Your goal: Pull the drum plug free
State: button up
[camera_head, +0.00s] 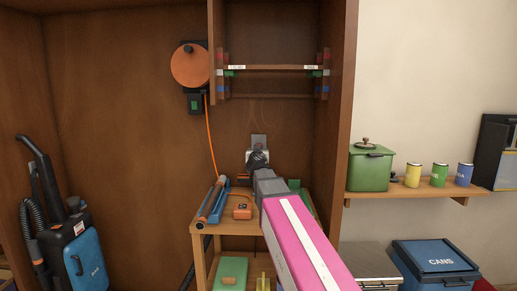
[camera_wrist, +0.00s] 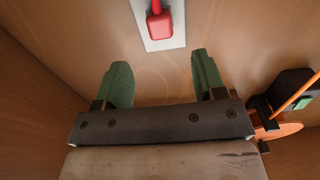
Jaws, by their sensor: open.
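A red plug (camera_wrist: 160,25) sits in a pale grey wall plate (camera_wrist: 178,42) at the top of the wrist view, its short red lead running off the top edge. The orange drum (camera_head: 190,65) hangs on the back wall, with an orange cable (camera_head: 210,140) running down to the bench; I cannot see the cable join the plug.
A cupboard (camera_head: 270,97) hangs above my gripper. A vacuum cleaner (camera_head: 75,250) stands left. A shelf (camera_head: 410,194) with a green pot (camera_head: 369,170) is right.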

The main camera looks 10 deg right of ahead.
jog(key=shift+w, duration=0.15)
jog(key=shift+w+d, duration=0.3)
jog(key=shift+w, duration=1.15)
jog(key=shift+w+d, duration=0.25)
jog(key=shift+w, duration=1.15)
jog(key=shift+w+d, duration=0.3)
jog(key=shift+w, duration=1.15)
grip_shut()
jog(key=shift+s, duration=0.2)
jog(key=shift+s+a, duration=0.2)
jog(key=shift+s, duration=0.75)
jog(key=shift+s+a, duration=0.2)
jog(key=shift+s, duration=0.7)
jog(key=shift+s+a, duration=0.2)
jog(key=shift+s, duration=0.75)
